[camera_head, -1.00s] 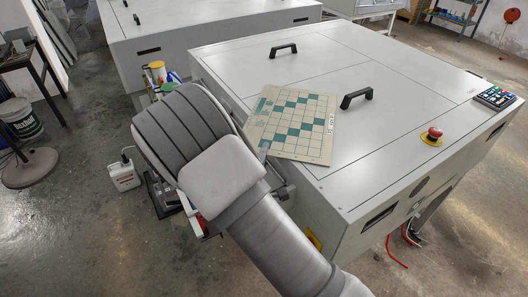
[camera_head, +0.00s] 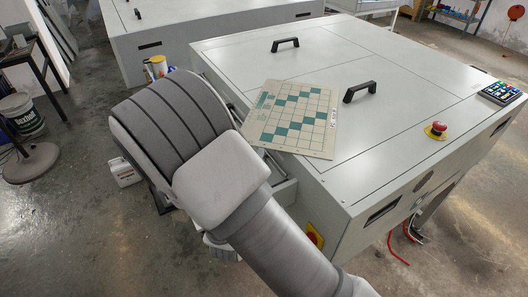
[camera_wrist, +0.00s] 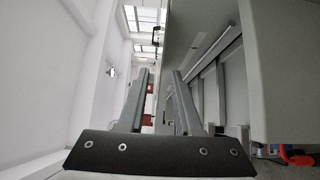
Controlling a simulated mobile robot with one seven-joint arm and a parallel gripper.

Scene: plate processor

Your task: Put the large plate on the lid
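The large plate (camera_head: 292,118), a flat beige board with a grid of green and pale squares, lies on the grey lid (camera_head: 350,65) of the machine. It is at the lid's left side, left of the near black handle, and its lower left corner appears to reach past the lid's edge. In the head view my arm hides my gripper. In the wrist view my gripper (camera_wrist: 160,76) has its two fingers apart with nothing between them. The plate cannot be made out in the wrist view.
Two black handles (camera_head: 359,92) (camera_head: 285,44) stand up from the lid. A red emergency button (camera_head: 437,129) and a keypad (camera_head: 500,93) are at the right edge. A second machine (camera_head: 205,35) stands behind. A white jug (camera_head: 124,172) is on the floor at left.

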